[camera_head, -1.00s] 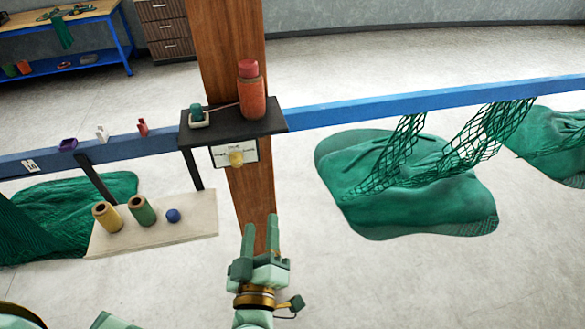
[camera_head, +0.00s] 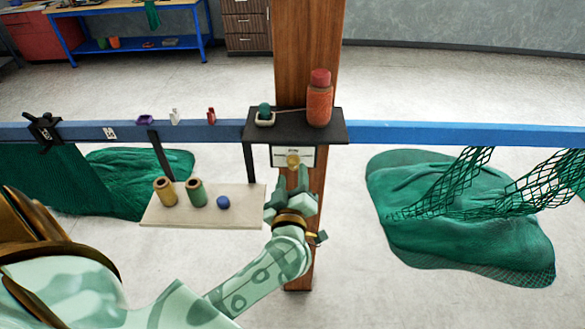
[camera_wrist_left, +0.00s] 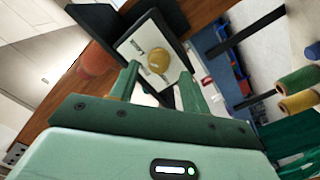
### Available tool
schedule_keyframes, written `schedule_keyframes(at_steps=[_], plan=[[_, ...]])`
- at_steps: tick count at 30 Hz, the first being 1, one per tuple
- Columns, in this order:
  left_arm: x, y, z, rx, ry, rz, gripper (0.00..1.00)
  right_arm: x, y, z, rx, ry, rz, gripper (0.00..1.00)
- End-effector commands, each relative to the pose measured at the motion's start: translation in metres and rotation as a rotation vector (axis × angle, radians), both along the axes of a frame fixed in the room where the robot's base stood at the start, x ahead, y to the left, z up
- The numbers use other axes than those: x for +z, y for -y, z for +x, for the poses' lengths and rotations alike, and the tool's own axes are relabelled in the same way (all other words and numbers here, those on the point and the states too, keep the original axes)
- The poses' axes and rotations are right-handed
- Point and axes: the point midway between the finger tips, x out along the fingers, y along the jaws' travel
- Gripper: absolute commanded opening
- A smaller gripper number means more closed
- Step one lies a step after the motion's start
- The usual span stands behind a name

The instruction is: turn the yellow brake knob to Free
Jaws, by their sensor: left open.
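The yellow brake knob (camera_head: 293,161) sits on a white label plate (camera_head: 308,156) under a dark shelf on the wooden post. In the left wrist view the round knob (camera_wrist_left: 158,60) shows against the white plate (camera_wrist_left: 135,42); its lettering is too small to read surely, and I cannot tell which setting the knob points to. My left gripper (camera_head: 291,180) is open and empty just below the knob. In the left wrist view the knob appears between and just beyond the two green fingertips (camera_wrist_left: 159,72); whether they touch it I cannot tell. My right gripper is not in view.
A pale board (camera_head: 238,212) with spools and a blue ball is left of the gripper.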

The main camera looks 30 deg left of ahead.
Motion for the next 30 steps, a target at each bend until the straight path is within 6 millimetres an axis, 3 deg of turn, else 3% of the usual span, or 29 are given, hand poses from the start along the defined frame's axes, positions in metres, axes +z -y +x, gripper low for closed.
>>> schedule_keyframes(at_steps=[6,15,16,21,30], plan=[[0.0,-0.011,0.021,-0.002,0.002,0.0,0.47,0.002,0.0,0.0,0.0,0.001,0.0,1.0],[0.0,-0.013,0.024,-0.001,0.0,-0.001,0.47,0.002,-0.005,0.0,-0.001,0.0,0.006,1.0],[0.0,-0.013,0.024,-0.001,0.0,-0.001,0.44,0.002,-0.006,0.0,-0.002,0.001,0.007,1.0],[0.0,-0.013,0.024,-0.001,0.0,-0.001,0.02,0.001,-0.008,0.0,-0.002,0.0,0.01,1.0],[0.0,-0.013,0.024,-0.001,0.011,-0.02,0.02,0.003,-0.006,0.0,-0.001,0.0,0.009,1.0]])
